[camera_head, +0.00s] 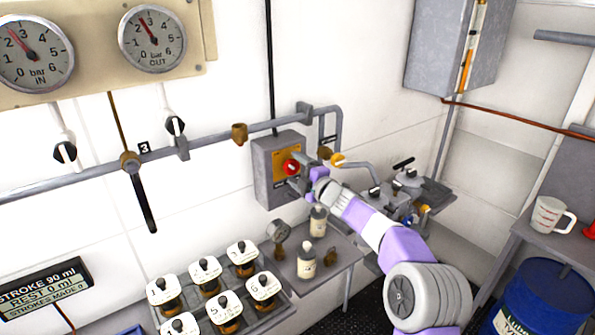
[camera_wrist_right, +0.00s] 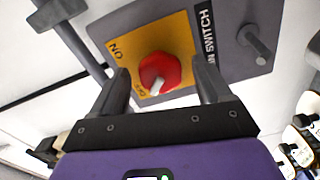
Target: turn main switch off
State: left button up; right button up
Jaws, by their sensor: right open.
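The main switch is a grey box (camera_head: 267,172) on the wall, with a yellow plate and a red round knob (camera_head: 291,167). In the right wrist view the red knob (camera_wrist_right: 160,70) has a white pointer mark at its lower edge, towards the OFF lettering (camera_wrist_right: 140,91). ON is printed at the plate's upper left. My right gripper (camera_head: 300,170) is at the switch. In its wrist view the open fingers (camera_wrist_right: 160,76) lie on either side of the knob; whether they touch it I cannot tell. My left gripper is not in view.
A grey lever (camera_wrist_right: 258,42) sticks out of the box beside the plate. A pipe (camera_head: 215,135) runs along the wall. Below, a small table (camera_head: 335,262) holds bottles, next to several labelled jars (camera_head: 205,270). A blue drum (camera_head: 545,300) and a mug (camera_head: 549,214) are at right.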

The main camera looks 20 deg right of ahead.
jog(key=b+v, duration=0.1)
jog(key=v, duration=0.6)
jog(key=shift+s, duration=0.15)
jog(key=shift+d, duration=0.1)
